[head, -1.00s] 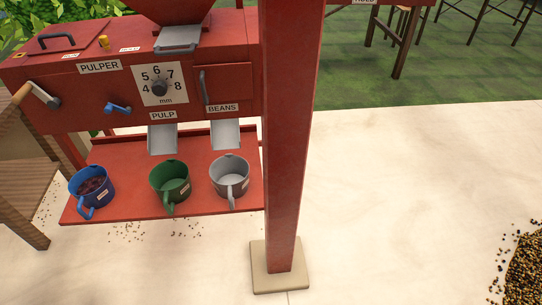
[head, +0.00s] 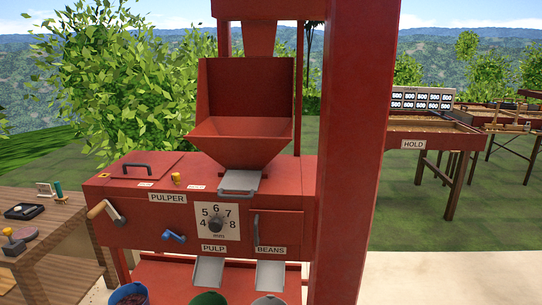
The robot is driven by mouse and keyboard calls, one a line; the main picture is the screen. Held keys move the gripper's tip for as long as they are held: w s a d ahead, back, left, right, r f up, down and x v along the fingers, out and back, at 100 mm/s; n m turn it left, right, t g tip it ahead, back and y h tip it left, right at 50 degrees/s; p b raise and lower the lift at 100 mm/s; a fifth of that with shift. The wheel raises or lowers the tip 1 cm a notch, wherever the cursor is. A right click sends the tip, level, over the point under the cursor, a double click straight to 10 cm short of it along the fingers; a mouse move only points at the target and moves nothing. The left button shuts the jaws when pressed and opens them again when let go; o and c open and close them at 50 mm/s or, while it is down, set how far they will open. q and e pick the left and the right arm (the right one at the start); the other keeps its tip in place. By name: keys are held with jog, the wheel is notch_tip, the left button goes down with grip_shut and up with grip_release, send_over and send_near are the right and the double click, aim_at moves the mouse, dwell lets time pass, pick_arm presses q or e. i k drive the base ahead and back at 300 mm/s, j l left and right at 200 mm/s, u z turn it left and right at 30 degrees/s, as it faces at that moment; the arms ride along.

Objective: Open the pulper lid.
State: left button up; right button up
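The red pulper (head: 135,228) stands left of centre in the head view. Its lid (head: 148,168) is a flat red panel on the top left, with a dark bar handle (head: 136,165), and it lies shut. A small yellow knob (head: 176,178) sits on the top just right of the lid. The front has a wooden-handled crank (head: 104,211), a blue lever (head: 173,237), a dial (head: 217,223) marked 4 to 8 and a dark vertical handle (head: 256,229). Neither of my grippers shows in the head view.
A red hopper (head: 243,130) rises behind the pulper's top. A thick red post (head: 350,160) stands to its right. A wooden table (head: 45,232) with small tools is at the left. Blue, green and grey cups show partly below the chutes. Wooden drying racks (head: 430,127) stand far right.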

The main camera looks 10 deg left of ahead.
aim_at(154, 167)
jog(key=i+j+z, duration=0.1)
jog(key=j, duration=1.35)
jog(key=j+z, duration=0.15)
jog(key=j, duration=1.3)
